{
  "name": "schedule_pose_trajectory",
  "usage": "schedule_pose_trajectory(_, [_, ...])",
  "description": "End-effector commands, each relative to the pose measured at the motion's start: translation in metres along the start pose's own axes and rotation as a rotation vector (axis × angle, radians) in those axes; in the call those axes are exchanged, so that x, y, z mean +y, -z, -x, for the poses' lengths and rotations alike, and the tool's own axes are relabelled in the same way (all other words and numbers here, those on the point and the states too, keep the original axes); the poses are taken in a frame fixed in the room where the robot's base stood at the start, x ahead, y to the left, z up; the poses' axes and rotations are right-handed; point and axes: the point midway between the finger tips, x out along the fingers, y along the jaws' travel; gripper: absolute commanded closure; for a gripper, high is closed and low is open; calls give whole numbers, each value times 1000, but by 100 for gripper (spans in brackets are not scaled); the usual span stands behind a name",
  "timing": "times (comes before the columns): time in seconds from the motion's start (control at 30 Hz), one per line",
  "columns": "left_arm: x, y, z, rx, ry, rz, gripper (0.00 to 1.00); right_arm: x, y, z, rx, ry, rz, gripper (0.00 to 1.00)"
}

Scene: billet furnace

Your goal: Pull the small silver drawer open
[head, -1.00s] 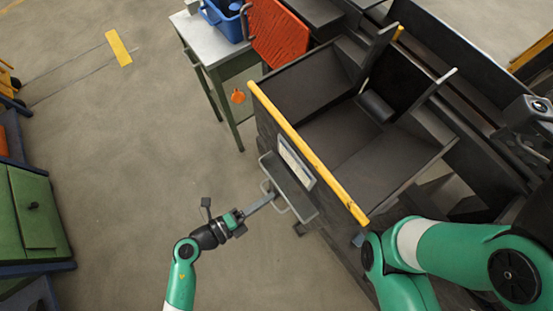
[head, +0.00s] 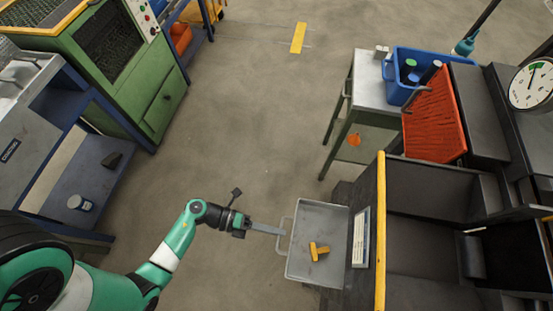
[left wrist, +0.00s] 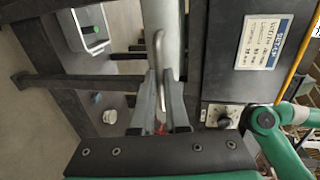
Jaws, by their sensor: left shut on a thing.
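The small silver drawer (head: 312,222) stands well out from the front of the dark machine, and its open inside faces up. A yellow-orange piece (head: 318,250) lies in it. My left gripper (head: 283,232) is at the drawer's handle (head: 285,243), on the drawer's left side, and is shut on it. In the left wrist view, my left gripper's fingers (left wrist: 160,108) close around the curved metal handle (left wrist: 161,62). My right gripper is not in view.
A yellow rail (head: 380,220) runs along the machine's front, beside a white label (head: 361,238). A side table (head: 378,92) with a blue bin (head: 395,92) stands behind. A green cabinet (head: 150,75) stands at the left. The floor between is clear.

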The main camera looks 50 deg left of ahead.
Motion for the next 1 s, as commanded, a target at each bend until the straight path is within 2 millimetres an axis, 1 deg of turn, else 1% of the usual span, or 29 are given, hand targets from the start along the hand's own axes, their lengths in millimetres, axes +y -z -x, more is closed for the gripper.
schedule_pose_trajectory(0.03, [-2,0,0,2,3,-1,84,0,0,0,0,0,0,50])
schedule_pose_trajectory(0.17, [-1,0,0,2,2,-1,61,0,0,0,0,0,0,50])
schedule_pose_trajectory(0.2, [-1,0,0,1,2,-1,59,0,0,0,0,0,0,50])
schedule_pose_trajectory(0.73, [0,0,2,-1,0,0,59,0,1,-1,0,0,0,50])
schedule_pose_trajectory(0.87, [-1,-2,12,-5,-2,1,59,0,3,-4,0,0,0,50])
schedule_pose_trajectory(1.0, [-3,-2,34,-9,0,3,59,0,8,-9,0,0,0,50])
